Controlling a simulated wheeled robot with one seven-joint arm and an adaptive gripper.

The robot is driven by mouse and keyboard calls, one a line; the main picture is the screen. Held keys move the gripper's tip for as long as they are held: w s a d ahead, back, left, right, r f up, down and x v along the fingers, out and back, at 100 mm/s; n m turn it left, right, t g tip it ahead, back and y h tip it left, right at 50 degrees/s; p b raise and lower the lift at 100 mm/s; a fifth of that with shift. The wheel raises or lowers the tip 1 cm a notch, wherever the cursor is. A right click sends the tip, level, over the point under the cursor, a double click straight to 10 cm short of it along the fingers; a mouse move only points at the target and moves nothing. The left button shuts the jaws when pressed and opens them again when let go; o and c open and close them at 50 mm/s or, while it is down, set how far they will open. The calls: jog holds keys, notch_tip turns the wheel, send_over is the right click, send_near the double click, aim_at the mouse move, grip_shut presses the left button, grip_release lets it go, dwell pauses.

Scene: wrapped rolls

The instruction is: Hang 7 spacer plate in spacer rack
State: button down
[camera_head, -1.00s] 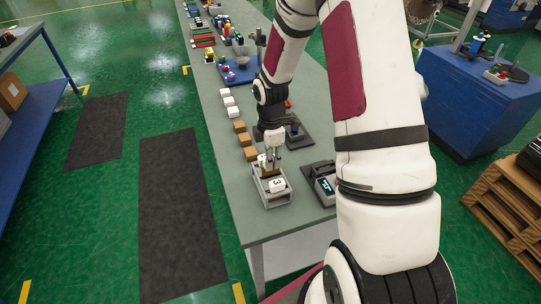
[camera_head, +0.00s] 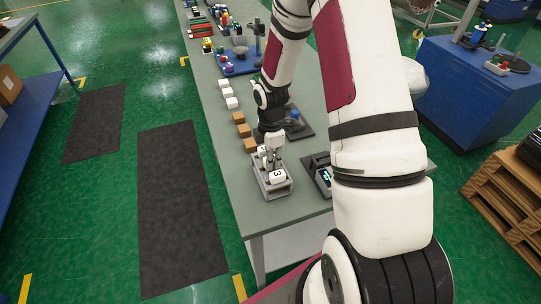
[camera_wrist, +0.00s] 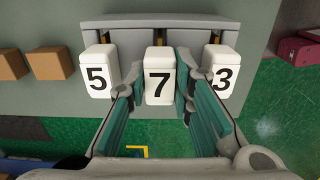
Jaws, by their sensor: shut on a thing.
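The white spacer plate marked 7 (camera_wrist: 158,78) sits between the two fingers of my gripper (camera_wrist: 157,90), which is shut on it. In the wrist view the plate is in line with a white plate marked 5 (camera_wrist: 98,75) on its left and one marked 3 (camera_wrist: 221,75) on its right. The grey spacer rack (camera_wrist: 205,22) lies just behind them. In the head view my gripper (camera_head: 273,154) is over the rack (camera_head: 266,194), and plate 3 (camera_head: 277,176) shows at its near end. I cannot tell whether plate 7 rests on the rack.
Brown blocks (camera_head: 244,131) and white blocks (camera_head: 227,92) stand in a row along the bench's left edge. A dark device with a display (camera_head: 324,179) is right of the rack. Bare bench (camera_head: 240,205) lies to the rack's left and front.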

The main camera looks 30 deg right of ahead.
jog(key=shift+f, duration=0.4)
jog(key=c, duration=1.3)
grip_release()
notch_tip(320, 180, up, 12)
